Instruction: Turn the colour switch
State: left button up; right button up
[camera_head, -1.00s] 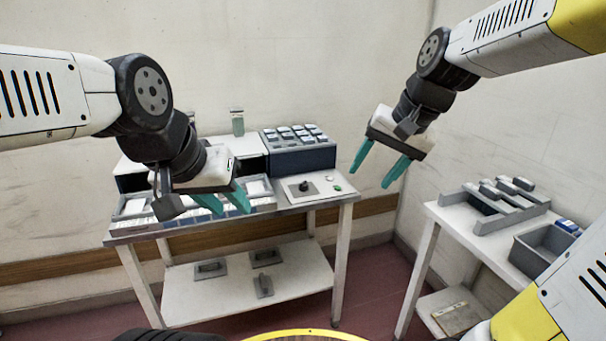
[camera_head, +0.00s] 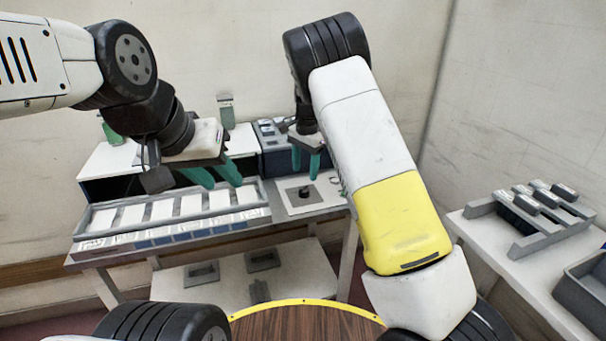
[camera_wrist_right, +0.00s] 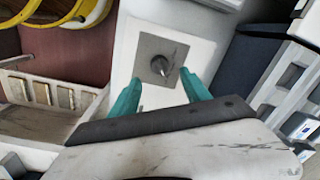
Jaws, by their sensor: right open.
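The colour switch is a dark knob (camera_head: 304,191) on a grey square plate, set in a white panel (camera_head: 325,202) at the right end of the bench. In the right wrist view the knob (camera_wrist_right: 161,66) stands on its plate, just beyond and between my fingertips. My right gripper (camera_head: 306,173) is open, pointing down above the panel. It also shows in the right wrist view (camera_wrist_right: 160,88), with both teal fingers apart and nothing between them. My left gripper (camera_head: 222,182) has two teal fingers apart and empty, over the long tray at the left.
A long grey tray (camera_head: 85,222) with white cards lies along the bench front. A dark block (camera_head: 272,160) stands behind the panel. A side table (camera_head: 480,232) at the right carries a rack (camera_head: 548,240) and a grey bin (camera_head: 590,285). Several handled plates lie on the lower shelf (camera_head: 220,287).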

aim_at(304, 187)
notch_tip(304, 187, down, 8)
jog(key=shift+w+a+r, duration=0.1)
jog(key=shift+a+r, duration=0.05)
jog(key=shift+r, duration=0.1)
grip_shut()
dwell(0.3)
